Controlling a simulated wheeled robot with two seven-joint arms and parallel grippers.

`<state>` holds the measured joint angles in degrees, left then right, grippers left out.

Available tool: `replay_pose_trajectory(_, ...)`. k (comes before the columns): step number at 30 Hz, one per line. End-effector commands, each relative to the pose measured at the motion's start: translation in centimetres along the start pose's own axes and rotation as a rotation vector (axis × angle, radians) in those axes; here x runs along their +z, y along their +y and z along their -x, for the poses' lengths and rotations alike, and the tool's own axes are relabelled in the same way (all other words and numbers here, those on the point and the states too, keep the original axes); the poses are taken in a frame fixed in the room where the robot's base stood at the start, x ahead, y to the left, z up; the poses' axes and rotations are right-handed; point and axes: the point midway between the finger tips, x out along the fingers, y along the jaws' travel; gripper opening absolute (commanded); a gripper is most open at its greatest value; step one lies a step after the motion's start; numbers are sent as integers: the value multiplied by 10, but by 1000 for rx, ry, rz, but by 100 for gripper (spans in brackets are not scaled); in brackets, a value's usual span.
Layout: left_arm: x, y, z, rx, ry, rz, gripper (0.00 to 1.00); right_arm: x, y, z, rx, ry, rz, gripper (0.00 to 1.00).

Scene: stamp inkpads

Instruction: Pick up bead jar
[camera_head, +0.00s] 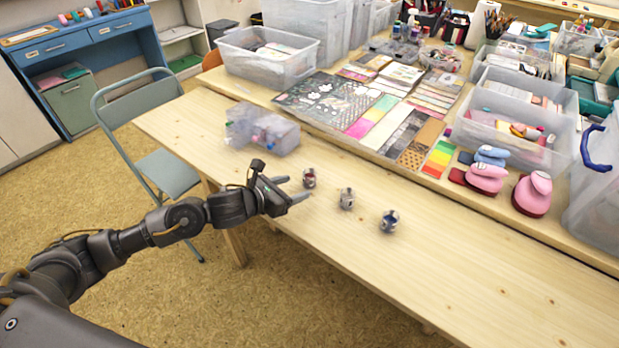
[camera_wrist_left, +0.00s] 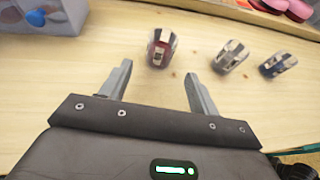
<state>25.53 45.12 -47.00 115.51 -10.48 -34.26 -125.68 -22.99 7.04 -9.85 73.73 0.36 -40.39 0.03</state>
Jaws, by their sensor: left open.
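Three small jars stand apart in a row on the wooden table (camera_head: 480,290): a red-marked jar (camera_head: 309,178), a grey-white jar (camera_head: 347,199) and a blue-marked jar (camera_head: 389,221). I cannot tell which is the bead jar. My left gripper (camera_head: 296,189) is open and empty, just left of the red-marked jar. In the left wrist view the red-marked jar (camera_wrist_left: 161,47) lies ahead of the open fingers (camera_wrist_left: 158,85), not between them. The grey-white jar (camera_wrist_left: 231,56) and blue-marked jar (camera_wrist_left: 278,64) are further right. My right gripper is not in view.
A translucent box with coloured knobs (camera_head: 262,132) stands left of the jars. Behind are paper sheets (camera_head: 400,120), pink punches (camera_head: 533,194) and clear bins (camera_head: 515,120) on a raised shelf. A folding chair (camera_head: 165,170) stands at the left. The table's front right is clear.

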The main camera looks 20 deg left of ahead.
Motion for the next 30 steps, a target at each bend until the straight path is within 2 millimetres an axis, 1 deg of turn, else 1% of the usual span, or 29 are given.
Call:
replay_pose_trajectory(3, 2, 0, -9, -2, -1, 1, 61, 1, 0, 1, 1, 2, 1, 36)
replay_pose_trajectory(6, 3, 0, -24, -3, -1, 2, 61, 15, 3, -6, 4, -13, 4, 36)
replay_pose_trajectory(8, 4, 1, -34, -3, -1, 1, 61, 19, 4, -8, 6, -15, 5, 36)
replay_pose_trajectory(12, 2, 1, -49, -2, -1, 2, 61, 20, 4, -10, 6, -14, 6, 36)
replay_pose_trajectory(15, 2, 1, -52, -1, 0, 0, 61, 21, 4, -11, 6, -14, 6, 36)
replay_pose_trajectory(20, 2, 1, -53, -2, 0, -1, 61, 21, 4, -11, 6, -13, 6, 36)
replay_pose_trajectory(21, 2, 1, -53, -2, 0, 0, 60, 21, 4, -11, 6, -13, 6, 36)
replay_pose_trajectory(30, 2, 1, -52, -2, 0, 0, 21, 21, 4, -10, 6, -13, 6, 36)
